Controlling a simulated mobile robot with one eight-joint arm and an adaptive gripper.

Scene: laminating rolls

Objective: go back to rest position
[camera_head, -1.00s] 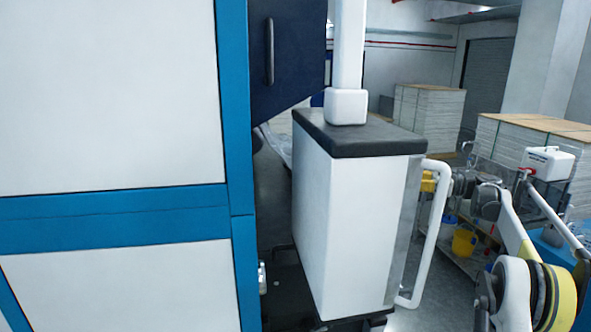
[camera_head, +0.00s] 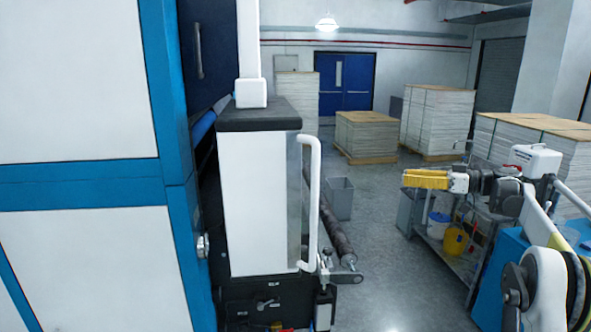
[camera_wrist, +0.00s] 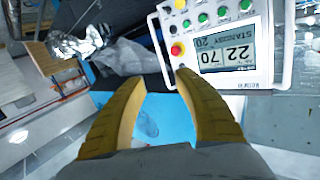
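My gripper (camera_head: 408,180) has yellow fingers and points left in the head view, at the end of my arm on the right. It hangs in open air to the right of the white machine cabinet (camera_head: 258,200). In the wrist view, the two yellow fingers of my gripper (camera_wrist: 160,78) stand apart with nothing between them. Beyond the fingertips are a blue surface (camera_wrist: 150,120) and a white control panel (camera_wrist: 262,78) with a lit display, green buttons and a red button. The panel appears upside down.
The blue-framed machine (camera_head: 165,90) fills the left. A white handle (camera_head: 312,195) and dark roller (camera_head: 338,240) jut beside the cabinet. A grey bin (camera_head: 340,198), cart with yellow bucket (camera_head: 455,240) and stacked pallets (camera_head: 440,120) stand beyond. The floor between is clear.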

